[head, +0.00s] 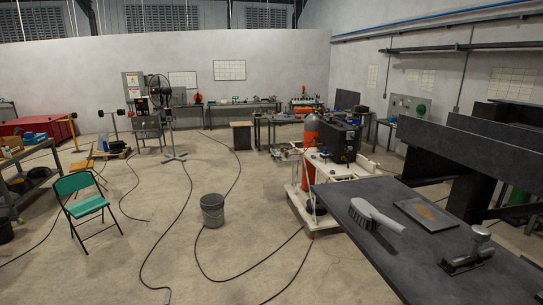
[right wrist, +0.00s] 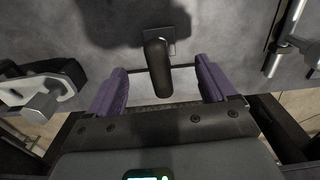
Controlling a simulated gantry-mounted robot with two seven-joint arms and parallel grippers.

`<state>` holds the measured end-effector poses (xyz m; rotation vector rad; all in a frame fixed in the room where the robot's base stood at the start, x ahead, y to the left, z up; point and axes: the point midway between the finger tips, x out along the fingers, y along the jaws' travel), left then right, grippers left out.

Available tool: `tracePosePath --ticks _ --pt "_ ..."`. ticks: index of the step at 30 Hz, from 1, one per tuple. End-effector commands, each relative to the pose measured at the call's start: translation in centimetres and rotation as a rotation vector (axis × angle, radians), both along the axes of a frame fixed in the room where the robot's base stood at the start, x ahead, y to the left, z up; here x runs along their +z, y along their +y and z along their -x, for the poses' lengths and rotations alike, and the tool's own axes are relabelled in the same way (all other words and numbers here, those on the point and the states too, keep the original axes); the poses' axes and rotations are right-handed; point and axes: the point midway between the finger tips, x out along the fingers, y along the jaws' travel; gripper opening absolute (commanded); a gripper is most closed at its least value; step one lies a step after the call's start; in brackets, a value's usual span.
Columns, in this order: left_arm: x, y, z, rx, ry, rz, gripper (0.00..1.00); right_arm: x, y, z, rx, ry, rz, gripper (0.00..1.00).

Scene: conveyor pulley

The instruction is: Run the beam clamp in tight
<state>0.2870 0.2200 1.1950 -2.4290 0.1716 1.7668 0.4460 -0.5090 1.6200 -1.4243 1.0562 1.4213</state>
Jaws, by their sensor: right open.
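In the right wrist view, my right gripper (right wrist: 161,66) is open, with its two purple fingers apart. A dark rounded cylinder (right wrist: 157,72) stands between the fingers, with visible gaps on both sides. I cannot tell for certain whether this is part of the beam clamp. Neither gripper shows in the head view, and my left gripper is in no view.
A dark table (head: 375,215) at the lower right holds a grey-handled brush (head: 376,216), a flat plate (head: 427,214) and a metal tool (head: 468,252). Dark beams (head: 455,140) stand behind it. A bucket (head: 212,210), green chair (head: 82,195) and cables occupy the floor.

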Motion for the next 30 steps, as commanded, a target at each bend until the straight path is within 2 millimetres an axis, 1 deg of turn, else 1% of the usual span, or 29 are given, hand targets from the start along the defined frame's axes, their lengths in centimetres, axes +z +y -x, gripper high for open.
tracePosePath --ticks 1,3,11,14,21,28,30 --pt "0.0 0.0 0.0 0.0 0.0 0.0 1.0 0.0 0.0 0.0 0.0 0.0 0.0 0.92" --pt "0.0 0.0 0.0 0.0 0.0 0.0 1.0 0.0 0.0 0.0 0.0 0.0 0.0 1.0" --pt "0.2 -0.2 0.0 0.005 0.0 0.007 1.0 0.2 0.0 0.0 0.001 0.0 0.0 1.0" --pt "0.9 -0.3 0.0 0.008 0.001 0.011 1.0 0.9 0.0 0.0 0.001 0.0 0.0 1.0" --pt "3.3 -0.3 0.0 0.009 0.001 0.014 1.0 3.1 0.0 0.0 0.001 0.0 0.0 1.0" --pt "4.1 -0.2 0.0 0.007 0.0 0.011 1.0 5.2 0.0 0.0 0.001 -0.002 -0.001 1.0" --pt "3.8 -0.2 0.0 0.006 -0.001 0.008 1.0 5.5 0.0 0.0 0.003 -0.004 -0.002 1.0"
